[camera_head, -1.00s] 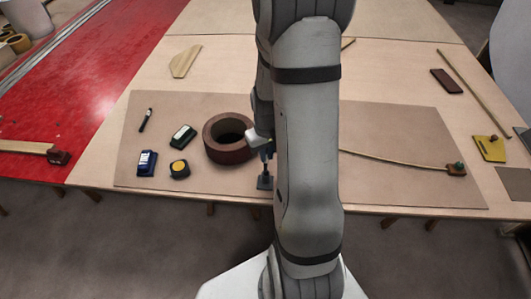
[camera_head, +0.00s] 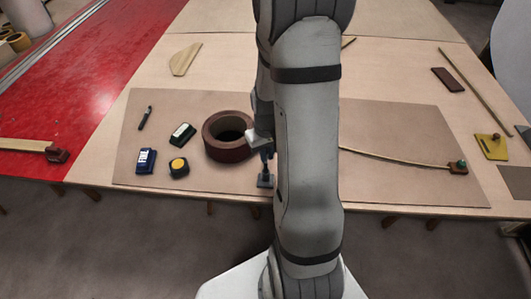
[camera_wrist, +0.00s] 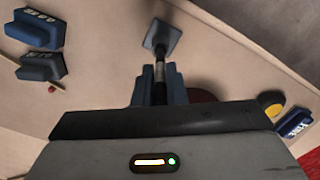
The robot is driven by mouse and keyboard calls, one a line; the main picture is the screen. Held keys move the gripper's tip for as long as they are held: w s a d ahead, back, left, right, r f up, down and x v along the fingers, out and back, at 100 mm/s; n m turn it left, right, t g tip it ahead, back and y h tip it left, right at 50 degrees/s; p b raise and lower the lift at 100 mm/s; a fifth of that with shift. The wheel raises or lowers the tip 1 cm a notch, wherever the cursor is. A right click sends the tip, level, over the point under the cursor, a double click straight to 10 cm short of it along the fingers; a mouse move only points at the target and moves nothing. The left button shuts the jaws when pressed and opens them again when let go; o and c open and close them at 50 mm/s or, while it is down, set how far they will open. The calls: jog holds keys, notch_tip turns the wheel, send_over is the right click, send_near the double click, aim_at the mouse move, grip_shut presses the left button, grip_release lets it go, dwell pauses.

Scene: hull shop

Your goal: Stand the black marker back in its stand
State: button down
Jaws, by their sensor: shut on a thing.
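The black marker (camera_wrist: 159,72), dark with a pale band, is between the fingers of my gripper (camera_wrist: 158,92) in the wrist view. My gripper is shut on it; the fingers hide part of it. The stand (camera_wrist: 163,36), a small blue-grey block, is just beyond the marker's far end. I cannot tell whether the marker's end is inside the stand or just above it. In the head view my gripper (camera_head: 267,152) is over the stand (camera_head: 265,181) near the table's front edge, partly hidden by my arm.
A brown tape roll (camera_head: 228,150) stands close left of my gripper. Further left on the mat lie a dark pen-like thing (camera_head: 145,117), a green-and-white block (camera_head: 182,135), a blue block (camera_head: 146,161) and a yellow-topped thing (camera_head: 178,167). A thin batten (camera_head: 400,160) lies to the right.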

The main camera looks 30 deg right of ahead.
jog(key=shift+f+b, duration=1)
jog(key=shift+b, duration=0.2)
dwell(2.4)
jog(key=c, duration=1.4)
grip_release()
jog(key=shift+r, duration=0.1)
notch_tip(320, 180, up, 8)
jog(key=shift+f, duration=0.2)
